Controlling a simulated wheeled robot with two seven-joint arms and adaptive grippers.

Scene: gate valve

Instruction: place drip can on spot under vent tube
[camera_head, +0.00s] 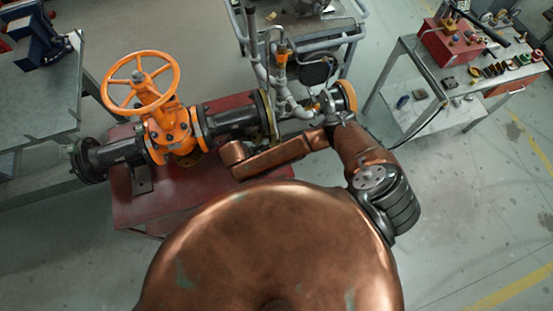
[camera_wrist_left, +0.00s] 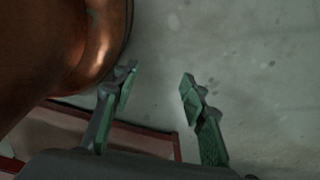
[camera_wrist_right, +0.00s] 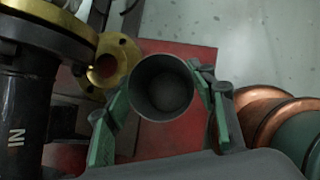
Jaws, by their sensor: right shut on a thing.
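The drip can (camera_wrist_right: 160,85) is a dark grey round cup, seen from above into its open mouth in the right wrist view. My right gripper (camera_wrist_right: 163,98) is shut on it, with a green-padded finger on each side. The can is over the red base (camera_wrist_right: 180,143); I cannot tell whether it touches the base. In the head view my right arm reaches across the pipework, and I cannot make out the can or gripper there. My left gripper (camera_wrist_left: 158,76) is open and empty above the floor. I cannot identify the vent tube or the spot with certainty.
A black pipe (camera_wrist_right: 25,110) marked "IN" and a brass flange (camera_wrist_right: 110,65) stand close left of the can. An orange gate valve (camera_head: 180,132) sits on the line. A workbench (camera_head: 35,100) stands left, a tool table (camera_head: 480,75) right. Floor (camera_head: 460,190) at right is clear.

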